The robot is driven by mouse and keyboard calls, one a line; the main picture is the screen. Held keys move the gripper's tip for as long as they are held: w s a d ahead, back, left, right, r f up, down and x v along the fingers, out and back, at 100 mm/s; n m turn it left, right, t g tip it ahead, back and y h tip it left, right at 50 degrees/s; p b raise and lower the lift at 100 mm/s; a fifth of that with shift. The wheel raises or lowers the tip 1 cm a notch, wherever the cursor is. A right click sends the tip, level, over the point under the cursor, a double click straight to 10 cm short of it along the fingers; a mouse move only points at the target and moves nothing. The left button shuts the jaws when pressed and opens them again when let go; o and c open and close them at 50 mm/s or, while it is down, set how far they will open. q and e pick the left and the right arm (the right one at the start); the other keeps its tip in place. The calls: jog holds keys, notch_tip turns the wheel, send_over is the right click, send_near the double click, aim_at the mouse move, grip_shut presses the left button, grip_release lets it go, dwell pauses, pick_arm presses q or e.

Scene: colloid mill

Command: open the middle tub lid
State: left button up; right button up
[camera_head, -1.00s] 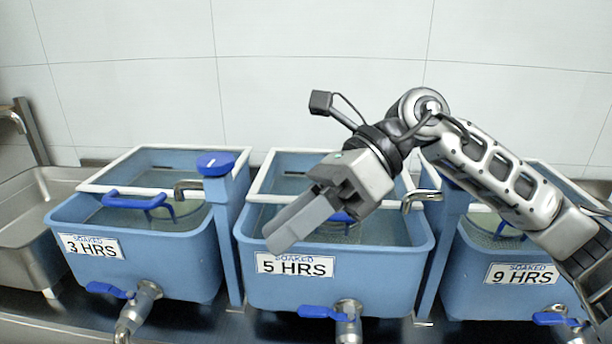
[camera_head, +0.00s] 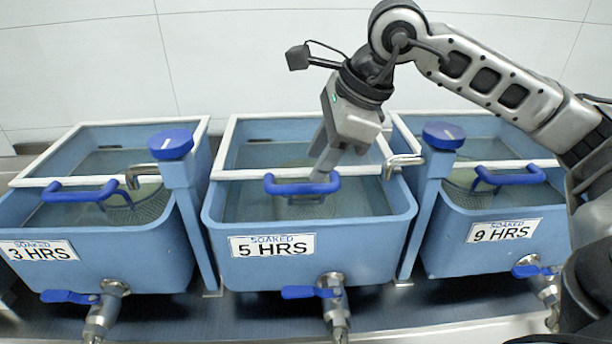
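The middle tub (camera_head: 372,240) is blue and carries a "SOAKED 5 HRS" label. A white frame (camera_head: 232,150) rims its rear half. A blue bar handle (camera_head: 290,188) stands over its front half, above a mesh piece seen inside. I cannot tell which of these parts belongs to the lid. My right gripper (camera_head: 322,166) points down over the tub, with its fingertips by the right part of the blue handle. Whether it touches the handle, and how far apart the fingers are, is unclear. My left gripper is not in view.
A "3 HRS" tub (camera_head: 110,262) stands left and a "9 HRS" tub (camera_head: 480,255) right. Blue-capped posts (camera_head: 180,190) (camera_head: 428,190) rise between tubs. Metal spouts (camera_head: 402,161) and the front valve (camera_head: 335,300) stick out. A tiled wall is behind.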

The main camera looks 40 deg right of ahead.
aim_at(302, 185)
jog(key=shift+x, duration=2.7)
grip_shut()
